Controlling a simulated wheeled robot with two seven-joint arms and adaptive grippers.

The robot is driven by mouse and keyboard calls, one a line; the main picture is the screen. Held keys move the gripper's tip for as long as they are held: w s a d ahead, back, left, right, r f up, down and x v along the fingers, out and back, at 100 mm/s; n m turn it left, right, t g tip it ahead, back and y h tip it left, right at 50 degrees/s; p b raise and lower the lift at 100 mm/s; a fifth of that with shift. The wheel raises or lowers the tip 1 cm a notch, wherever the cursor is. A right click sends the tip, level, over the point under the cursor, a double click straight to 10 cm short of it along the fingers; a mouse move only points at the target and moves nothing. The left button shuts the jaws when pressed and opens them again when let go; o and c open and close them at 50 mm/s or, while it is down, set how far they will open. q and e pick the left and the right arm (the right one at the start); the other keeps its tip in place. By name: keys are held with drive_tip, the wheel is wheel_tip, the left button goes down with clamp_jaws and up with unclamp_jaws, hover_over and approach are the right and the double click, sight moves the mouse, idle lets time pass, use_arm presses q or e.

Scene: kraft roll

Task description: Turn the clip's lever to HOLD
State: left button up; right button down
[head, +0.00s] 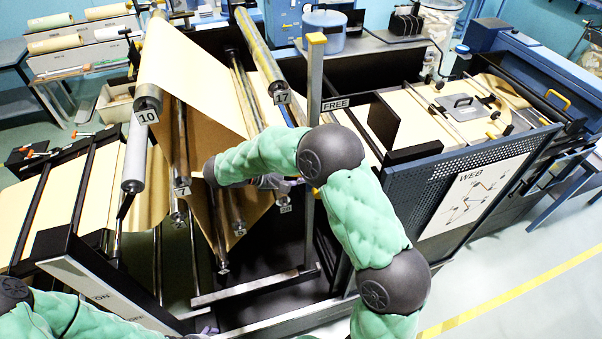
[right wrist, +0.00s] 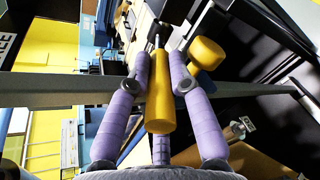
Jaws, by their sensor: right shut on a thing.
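The lever's yellow handle (right wrist: 160,100) lies between the two lavender fingers of my right gripper (right wrist: 155,70) in the right wrist view, with a metal rod at its far end. The fingers are shut on it. In the head view a small yellow bit of it (head: 315,192) shows beside the upright post (head: 314,80), and my right gripper (head: 280,184) is partly hidden under my forearm. A FREE sign (head: 335,104) is by the post; no HOLD sign is readable. My left gripper (head: 205,332) is barely seen at the bottom edge, its fingers unclear.
Brown kraft web (head: 185,80) runs over numbered rollers, such as roller 10 (head: 147,100), left of the post. A second yellow knob (right wrist: 207,53) sits close to my right finger in the right wrist view. A perforated machine side with a WEB diagram (head: 470,195) stands at right.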

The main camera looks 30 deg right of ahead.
drive_tip(key=shift+f, duration=0.2)
idle(0.3)
drive_tip(key=c, duration=1.1)
unclamp_jaws()
drive_tip(key=shift+a+r, duration=0.1)
drive_tip(key=v, duration=1.2)
drive_tip(key=shift+f, duration=0.25)
drive_tip(key=shift+f, duration=0.1)
